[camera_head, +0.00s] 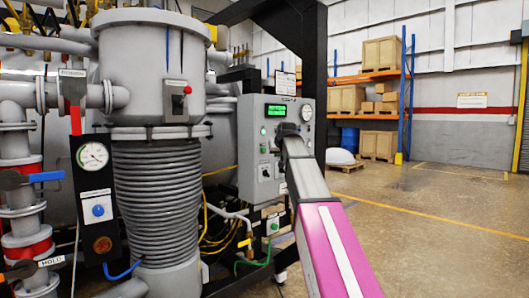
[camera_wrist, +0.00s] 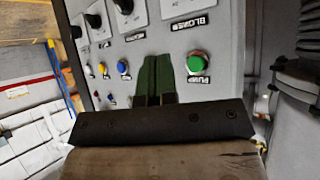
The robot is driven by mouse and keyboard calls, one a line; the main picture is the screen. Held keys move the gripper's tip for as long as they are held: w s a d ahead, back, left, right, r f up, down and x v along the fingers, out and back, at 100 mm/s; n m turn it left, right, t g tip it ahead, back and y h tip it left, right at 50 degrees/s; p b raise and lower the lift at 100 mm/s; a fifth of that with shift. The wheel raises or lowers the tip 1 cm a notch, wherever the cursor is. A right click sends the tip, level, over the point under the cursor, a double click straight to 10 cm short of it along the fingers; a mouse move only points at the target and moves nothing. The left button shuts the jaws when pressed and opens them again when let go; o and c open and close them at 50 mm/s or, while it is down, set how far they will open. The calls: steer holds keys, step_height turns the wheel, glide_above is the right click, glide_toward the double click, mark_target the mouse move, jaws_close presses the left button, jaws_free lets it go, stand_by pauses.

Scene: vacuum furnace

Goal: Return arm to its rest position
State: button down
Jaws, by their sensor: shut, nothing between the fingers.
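My arm (camera_head: 322,215), grey with a pink section, reaches from the lower right of the head view up to the grey control panel (camera_head: 254,152). My gripper's fingers (camera_wrist: 155,80) show in the wrist view as two dark green fingers side by side, shut with nothing between them. They point at the panel face, just beside a round green button (camera_wrist: 197,63). Whether the fingertips touch the panel cannot be told. In the head view the gripper is too small and hidden by the arm to make out clearly.
The panel carries black knobs (camera_wrist: 95,20) and small coloured buttons, with a lit green display (camera_head: 276,111). A ribbed grey furnace column (camera_head: 160,190) with gauges and pipes stands left. A black frame post (camera_head: 313,80) stands close behind the arm. Open floor (camera_head: 440,215) lies right.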

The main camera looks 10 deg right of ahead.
steer(key=shift+f, duration=0.1)
steer(key=s+f+g, duration=0.2)
steer(key=s+f, duration=0.2)
steer(key=f, duration=0.8)
steer(key=s+f+g, duration=0.1)
steer(key=s+f, duration=0.3)
steer(key=f, duration=0.8)
steer(key=s+f+g, duration=0.2)
steer(key=s+f, duration=0.2)
steer(key=f, duration=0.7)
steer(key=s+f+m+g+h, duration=0.1)
steer(key=s+f+g, duration=0.4)
steer(key=s+f, duration=1.8)
steer(key=shift+a+f+g, duration=0.4)
steer(key=shift+f, duration=0.05)
steer(key=shift+s+a, duration=0.1)
